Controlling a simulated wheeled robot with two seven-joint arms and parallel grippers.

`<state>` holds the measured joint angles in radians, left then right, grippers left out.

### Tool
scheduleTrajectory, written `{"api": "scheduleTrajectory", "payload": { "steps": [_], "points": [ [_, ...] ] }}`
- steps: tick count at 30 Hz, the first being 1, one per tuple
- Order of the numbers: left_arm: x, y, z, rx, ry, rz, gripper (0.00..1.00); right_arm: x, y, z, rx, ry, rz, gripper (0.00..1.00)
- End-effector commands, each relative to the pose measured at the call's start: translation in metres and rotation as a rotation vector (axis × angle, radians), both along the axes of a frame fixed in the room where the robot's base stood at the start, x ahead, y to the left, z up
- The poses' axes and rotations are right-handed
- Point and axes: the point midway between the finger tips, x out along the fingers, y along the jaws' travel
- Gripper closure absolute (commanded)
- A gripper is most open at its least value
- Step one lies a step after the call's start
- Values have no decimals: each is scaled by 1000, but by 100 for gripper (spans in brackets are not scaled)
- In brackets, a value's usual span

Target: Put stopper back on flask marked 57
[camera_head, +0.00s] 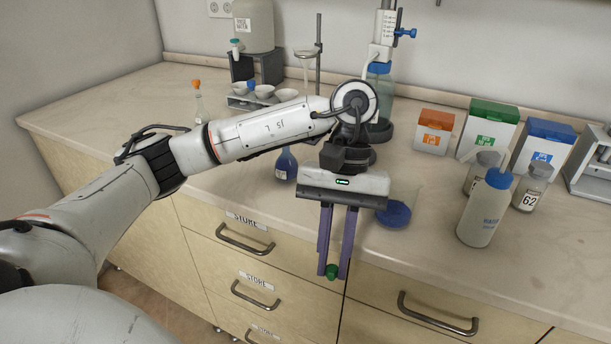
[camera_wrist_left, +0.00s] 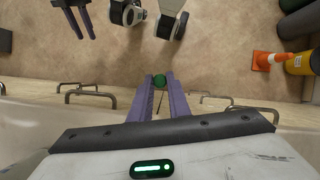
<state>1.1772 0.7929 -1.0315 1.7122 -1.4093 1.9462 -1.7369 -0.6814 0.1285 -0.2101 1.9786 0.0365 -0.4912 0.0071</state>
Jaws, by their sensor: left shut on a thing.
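My left gripper (camera_head: 332,270) is shut on a green stopper (camera_head: 332,272), held at its fingertips in front of the counter's front edge, over the drawers. The stopper also shows in the left wrist view (camera_wrist_left: 159,81), between the purple fingers. A flask with dark blue liquid and a small white label (camera_head: 286,166) stands on the counter behind and left of the gripper. Its label is too small to read and its top is partly hidden by my left arm. My right gripper (camera_wrist_left: 87,38) shows at the top left of the left wrist view, its fingers apart and empty.
A blue round base (camera_head: 393,214) stands just right of the gripper. A small flask with an orange stopper (camera_head: 198,108) and a rack of cups (camera_head: 262,101) stand at the back left.

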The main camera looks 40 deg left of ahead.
Motion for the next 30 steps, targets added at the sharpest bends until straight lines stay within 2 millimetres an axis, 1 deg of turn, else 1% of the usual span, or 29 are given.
{"api": "scheduleTrajectory", "payload": {
  "steps": [1, 3, 7, 10, 23, 24, 30],
  "points": [
    [-5, -7, -4, 5, -5, -155, 100, -1, 0, 0, 0, 2, 0, 63],
    [-11, -10, -9, 6, -6, -313, 100, -2, 0, -1, 0, 3, 0, 63],
    [-15, -11, -15, 3, -8, -440, 100, -2, 0, -1, 0, 5, 0, 63],
    [-17, -10, -17, 1, -7, -463, 100, -3, 0, -2, -1, 6, 0, 63],
    [-18, -9, -19, -3, -5, -463, 100, -3, 0, -2, 0, 7, 1, 63],
    [-18, -9, -19, -3, -5, -462, 100, -3, 0, -2, 0, 7, 1, 69],
    [-18, -9, -19, -3, -5, -463, 100, -3, 0, -2, 0, 7, 0, 69]
  ]
}}
